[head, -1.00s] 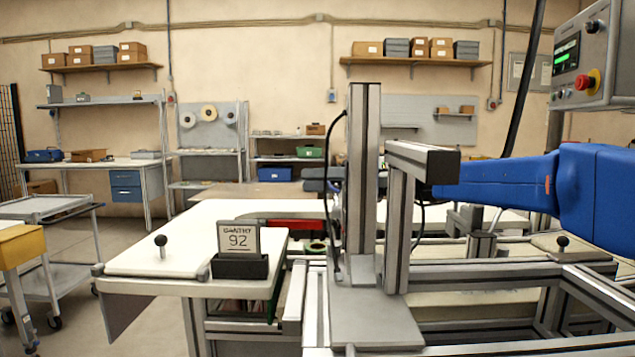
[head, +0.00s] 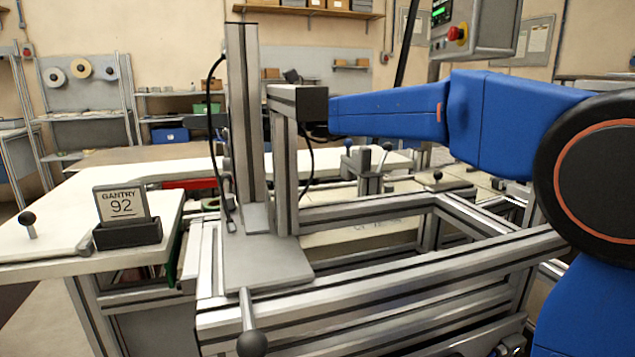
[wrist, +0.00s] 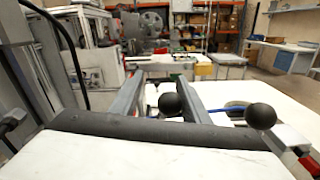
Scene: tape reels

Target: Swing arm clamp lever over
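My gripper (wrist: 162,97) shows in the wrist view as two grey fingers, open and spread apart. A black ball knob (wrist: 172,104) shows between them; I cannot tell whether they touch it. A second black ball knob (wrist: 260,116) stands to their right. In the head view my gripper is hidden behind the metal gantry post (head: 243,120). Several ball-ended levers show there: one at the front (head: 251,342), one on the left white table (head: 28,222), and one on the right (head: 437,176). I cannot tell which is the arm clamp lever.
A sign reading GANTRY 92 (head: 122,203) stands on the left white table (head: 60,240). Aluminium frame rails (head: 400,285) cross the front. A control box with a red button (head: 475,28) hangs at upper right. A black cable (wrist: 68,50) runs at left in the wrist view.

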